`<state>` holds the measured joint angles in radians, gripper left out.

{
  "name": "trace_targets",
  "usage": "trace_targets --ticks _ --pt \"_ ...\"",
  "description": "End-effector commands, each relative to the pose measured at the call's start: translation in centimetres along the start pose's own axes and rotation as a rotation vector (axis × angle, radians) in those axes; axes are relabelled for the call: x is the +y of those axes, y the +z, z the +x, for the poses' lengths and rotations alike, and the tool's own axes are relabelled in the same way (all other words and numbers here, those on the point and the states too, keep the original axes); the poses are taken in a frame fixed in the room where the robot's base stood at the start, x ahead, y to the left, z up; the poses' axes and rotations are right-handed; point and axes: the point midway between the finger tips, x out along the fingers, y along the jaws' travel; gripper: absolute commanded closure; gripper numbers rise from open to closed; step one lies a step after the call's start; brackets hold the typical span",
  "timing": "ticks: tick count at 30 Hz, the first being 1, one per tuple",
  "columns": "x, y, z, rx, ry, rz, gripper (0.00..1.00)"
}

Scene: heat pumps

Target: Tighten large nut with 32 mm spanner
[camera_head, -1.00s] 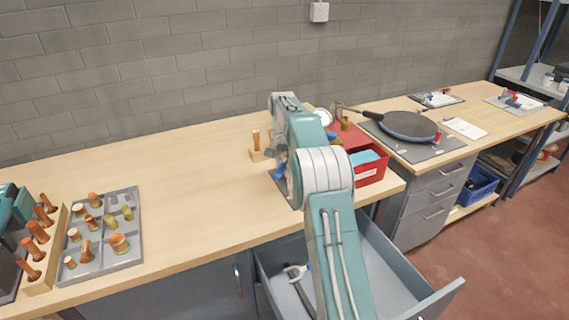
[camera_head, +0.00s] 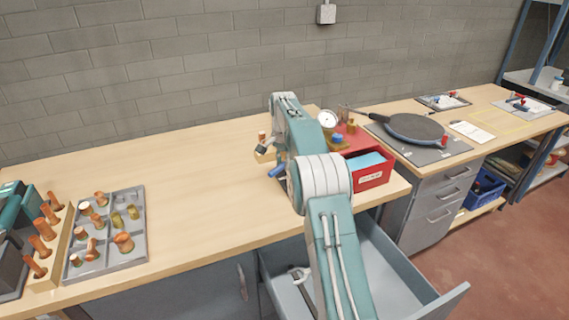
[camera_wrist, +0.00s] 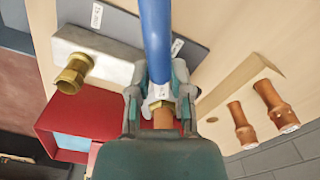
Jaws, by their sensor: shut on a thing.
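My gripper (camera_wrist: 160,100) is shut around the pale metal head of a blue-handled spanner (camera_wrist: 157,35) in the wrist view. The handle runs to the top edge of that view. A brass nut (camera_wrist: 163,105) and a copper tube (camera_wrist: 163,119) show between the fingers, right at the spanner head. I cannot tell whether the head is seated on the nut. Another brass fitting (camera_wrist: 73,74) sits on a grey block (camera_wrist: 105,58). In the head view the blue handle (camera_head: 277,172) shows beside my arm, which hides much of the workplace.
A wooden block with copper stubs (camera_wrist: 240,120) stands close by. A red box (camera_head: 371,178) and a gauge (camera_head: 328,118) are to the right. An open drawer (camera_head: 400,265) juts out below. A grey parts tray (camera_head: 135,200) stands at left; the bench between is clear.

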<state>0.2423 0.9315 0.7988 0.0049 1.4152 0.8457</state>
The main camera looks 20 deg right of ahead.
Motion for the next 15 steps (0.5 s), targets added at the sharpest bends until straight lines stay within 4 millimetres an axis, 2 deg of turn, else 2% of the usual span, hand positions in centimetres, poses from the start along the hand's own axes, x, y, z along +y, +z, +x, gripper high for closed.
trace_targets --ticks 5,15 --pt "-0.45 0.10 0.03 -0.001 -0.001 0.053 1.00" --pt "-0.37 0.10 0.01 -0.002 -0.001 0.045 1.00"
